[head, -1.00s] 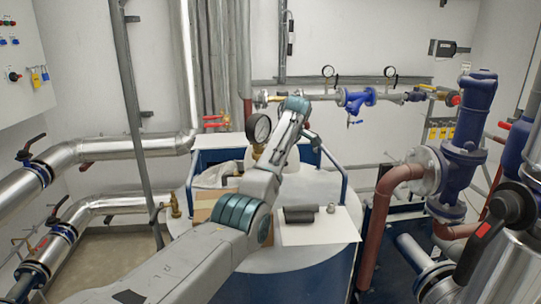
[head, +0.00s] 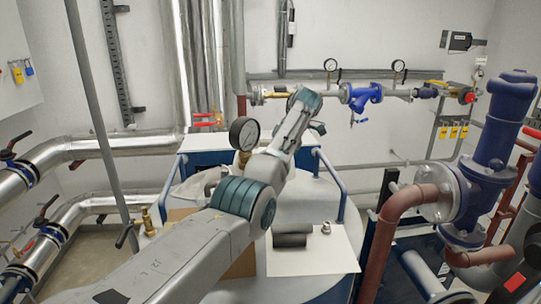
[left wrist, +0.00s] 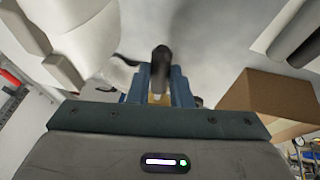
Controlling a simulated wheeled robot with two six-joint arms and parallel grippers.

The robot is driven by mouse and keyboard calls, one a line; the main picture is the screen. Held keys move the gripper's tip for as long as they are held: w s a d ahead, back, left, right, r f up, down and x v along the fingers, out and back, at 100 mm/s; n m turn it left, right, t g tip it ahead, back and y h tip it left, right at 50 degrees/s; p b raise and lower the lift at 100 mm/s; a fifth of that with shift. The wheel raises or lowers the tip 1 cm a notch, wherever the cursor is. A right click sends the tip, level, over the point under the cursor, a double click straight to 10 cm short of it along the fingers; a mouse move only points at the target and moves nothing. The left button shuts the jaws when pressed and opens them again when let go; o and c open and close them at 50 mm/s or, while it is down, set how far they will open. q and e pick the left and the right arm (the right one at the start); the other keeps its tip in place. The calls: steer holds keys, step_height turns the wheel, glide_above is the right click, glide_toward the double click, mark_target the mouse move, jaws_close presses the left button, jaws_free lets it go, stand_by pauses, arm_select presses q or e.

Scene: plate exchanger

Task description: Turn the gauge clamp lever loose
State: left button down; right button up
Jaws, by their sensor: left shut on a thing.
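In the left wrist view, a dark, rounded lever grip (left wrist: 161,55) stands between the blue fingers of my left gripper (left wrist: 160,78). The gripper is shut on it. In the head view my arm hides the gripper and the lever, so the lever's angle cannot be told. My right gripper is not in view.
A white sheet (head: 285,264) on the tank top carries a dark roll (head: 291,238) and a small metal fitting (head: 326,228). A cardboard box (left wrist: 262,100) is close on the right in the left wrist view. Blue rails (head: 331,182) flank the tank; a red-brown pipe (head: 377,240) rises at right.

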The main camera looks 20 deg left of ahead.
arm_select(q)
steer(key=shift+w+r, duration=0.1)
steer(key=shift+w, duration=0.05)
steer(key=shift+a+n, duration=0.1)
steer(key=shift+n, duration=0.2)
steer(key=c, duration=1.3)
jaws_free()
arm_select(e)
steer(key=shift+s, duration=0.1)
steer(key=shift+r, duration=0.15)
